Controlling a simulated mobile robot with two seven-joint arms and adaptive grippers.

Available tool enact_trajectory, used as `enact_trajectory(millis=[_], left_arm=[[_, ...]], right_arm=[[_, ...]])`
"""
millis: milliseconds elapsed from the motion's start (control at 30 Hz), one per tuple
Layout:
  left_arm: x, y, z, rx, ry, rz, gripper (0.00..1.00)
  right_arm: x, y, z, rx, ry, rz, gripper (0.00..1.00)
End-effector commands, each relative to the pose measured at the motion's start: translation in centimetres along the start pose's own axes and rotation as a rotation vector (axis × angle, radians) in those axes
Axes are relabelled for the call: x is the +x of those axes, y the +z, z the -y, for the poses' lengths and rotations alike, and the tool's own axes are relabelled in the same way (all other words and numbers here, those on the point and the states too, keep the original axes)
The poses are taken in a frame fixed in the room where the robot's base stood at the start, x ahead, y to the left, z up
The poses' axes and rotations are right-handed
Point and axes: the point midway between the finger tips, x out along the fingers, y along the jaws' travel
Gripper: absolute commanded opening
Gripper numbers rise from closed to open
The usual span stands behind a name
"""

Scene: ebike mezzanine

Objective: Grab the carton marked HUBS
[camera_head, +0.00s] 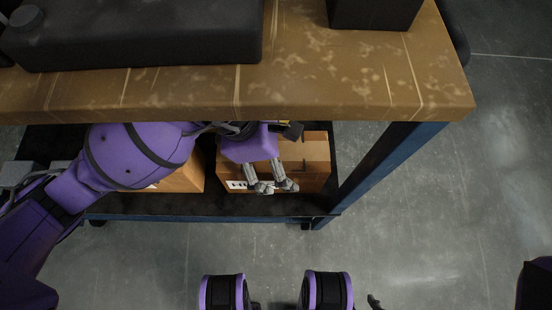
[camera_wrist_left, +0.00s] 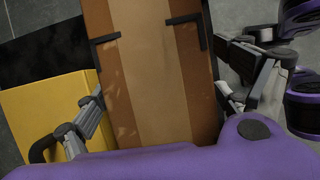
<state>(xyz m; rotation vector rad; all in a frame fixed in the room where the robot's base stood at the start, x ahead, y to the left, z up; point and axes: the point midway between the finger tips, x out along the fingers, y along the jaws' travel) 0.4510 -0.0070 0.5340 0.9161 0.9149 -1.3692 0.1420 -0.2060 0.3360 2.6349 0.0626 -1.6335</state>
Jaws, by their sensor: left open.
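A brown carton (camera_head: 312,152) with a paler tape band and a white label on its front sits on the lower shelf at the right end of the bench; its lettering is too small to read. In the left wrist view this carton (camera_wrist_left: 155,75) fills the middle, with dark angled marks near its edges. My left gripper (camera_head: 276,187) is open and empty, over the front of the carton. In the left wrist view its fingers (camera_wrist_left: 160,98) lie to either side of the carton; I cannot tell whether they touch it. My right gripper is not in view.
The worktop (camera_head: 310,75) overhangs the shelf closely above my left arm. Another carton (camera_head: 183,180) stands left of the first. A blue bench leg (camera_head: 375,165) is to the right. A yellow box (camera_wrist_left: 45,115) lies beside the carton. Floor in front is open.

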Motion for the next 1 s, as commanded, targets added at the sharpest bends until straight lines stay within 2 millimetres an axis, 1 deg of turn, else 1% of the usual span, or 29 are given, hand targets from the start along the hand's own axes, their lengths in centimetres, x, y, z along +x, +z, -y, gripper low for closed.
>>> enact_trajectory(millis=[33, 100, 300, 333, 900, 933, 1000], left_arm=[[1.16, -0.15, 0.08, -0.002, -0.005, 0.000, 0.92], [1.73, -0.13, 0.06, -0.001, -0.003, 0.000, 0.92], [1.67, -0.06, 0.02, 0.000, 0.000, 0.000, 0.92], [1.66, -0.05, 0.02, 0.000, 0.000, 0.000, 0.91], [1.72, -0.11, 0.01, -0.001, -0.001, -0.001, 0.16], [1.73, -0.12, 0.01, -0.001, -0.001, -0.001, 0.12], [1.57, 0.09, -0.09, 0.002, 0.002, 0.004, 0.10]], right_arm=[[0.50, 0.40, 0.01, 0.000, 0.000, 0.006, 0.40], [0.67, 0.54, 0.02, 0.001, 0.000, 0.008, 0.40], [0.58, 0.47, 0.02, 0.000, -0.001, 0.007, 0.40], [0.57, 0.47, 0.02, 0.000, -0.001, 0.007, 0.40], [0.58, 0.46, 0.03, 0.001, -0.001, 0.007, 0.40], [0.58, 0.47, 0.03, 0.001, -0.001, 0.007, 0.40], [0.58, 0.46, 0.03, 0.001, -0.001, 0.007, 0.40]])
